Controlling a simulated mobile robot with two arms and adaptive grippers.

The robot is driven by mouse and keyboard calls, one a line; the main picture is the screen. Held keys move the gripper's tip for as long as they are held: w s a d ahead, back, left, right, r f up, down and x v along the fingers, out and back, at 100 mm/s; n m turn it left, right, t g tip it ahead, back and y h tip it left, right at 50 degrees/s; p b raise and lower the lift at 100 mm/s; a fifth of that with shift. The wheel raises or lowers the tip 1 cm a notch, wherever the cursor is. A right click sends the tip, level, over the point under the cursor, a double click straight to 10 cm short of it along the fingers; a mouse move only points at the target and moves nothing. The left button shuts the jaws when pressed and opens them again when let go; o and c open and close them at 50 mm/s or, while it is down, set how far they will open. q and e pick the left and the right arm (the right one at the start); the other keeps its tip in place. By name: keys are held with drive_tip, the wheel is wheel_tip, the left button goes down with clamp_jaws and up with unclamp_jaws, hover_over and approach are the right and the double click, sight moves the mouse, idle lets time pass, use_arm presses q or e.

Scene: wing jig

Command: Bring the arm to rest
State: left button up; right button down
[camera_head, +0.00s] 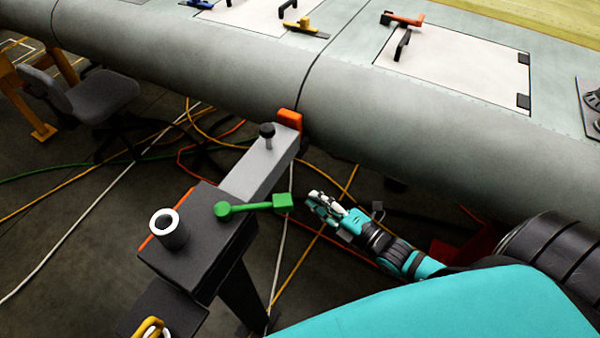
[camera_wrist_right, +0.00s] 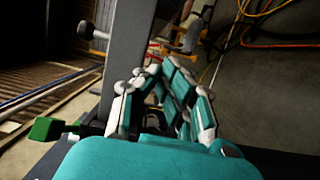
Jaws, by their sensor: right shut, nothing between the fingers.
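My right gripper (camera_head: 322,205) is teal, white and black. It is shut and empty, to the right of the green lever (camera_head: 250,206) on the dark jig stand. In the head view there is a small gap between the fingertips and the lever's square end. In the right wrist view my right gripper (camera_wrist_right: 165,95) fills the lower middle, its fingers drawn together. The green lever end (camera_wrist_right: 45,129) shows at the left there. A grey post (camera_wrist_right: 128,60) stands behind the fingers. My left gripper is in neither view.
The grey wing (camera_head: 230,80) runs across the back, with white panels and small handles on top. The jig stand (camera_head: 190,240) has a grey arm (camera_head: 262,165) with an orange pad at the wing. Cables cross the floor. An office chair (camera_head: 95,95) stands at the left.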

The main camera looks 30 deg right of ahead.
drive_tip(key=s+d+f+m+g+h, duration=0.2)
drive_tip(key=s+f+m, duration=0.2)
drive_tip(key=f, duration=0.6)
drive_tip(key=s+d+f+m+g+h, duration=0.2)
drive_tip(key=s+f+m+g, duration=0.1)
drive_tip(key=f, duration=0.7)
drive_tip(key=s+d+f+m+g+h, duration=0.2)
drive_tip(key=s+f+m, duration=0.2)
drive_tip(key=f, duration=0.6)
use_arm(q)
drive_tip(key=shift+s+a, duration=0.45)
use_arm(e)
drive_tip(key=s+a+f+m+g, duration=0.2)
drive_tip(key=s+f+m+g, duration=0.2)
drive_tip(key=s+f, duration=0.3)
drive_tip(key=s+a+f+m+g, duration=0.3)
drive_tip(key=s+f, duration=0.4)
drive_tip(key=s, duration=0.9)
drive_tip(key=shift+a+m+g+h, duration=0.2)
drive_tip(key=shift+m+g+h, duration=0.2)
drive_tip(key=shift+m+g, duration=0.5)
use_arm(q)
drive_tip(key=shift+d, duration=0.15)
use_arm(e)
drive_tip(key=shift+s+d+r, duration=0.1)
drive_tip(key=shift+d, duration=0.05)
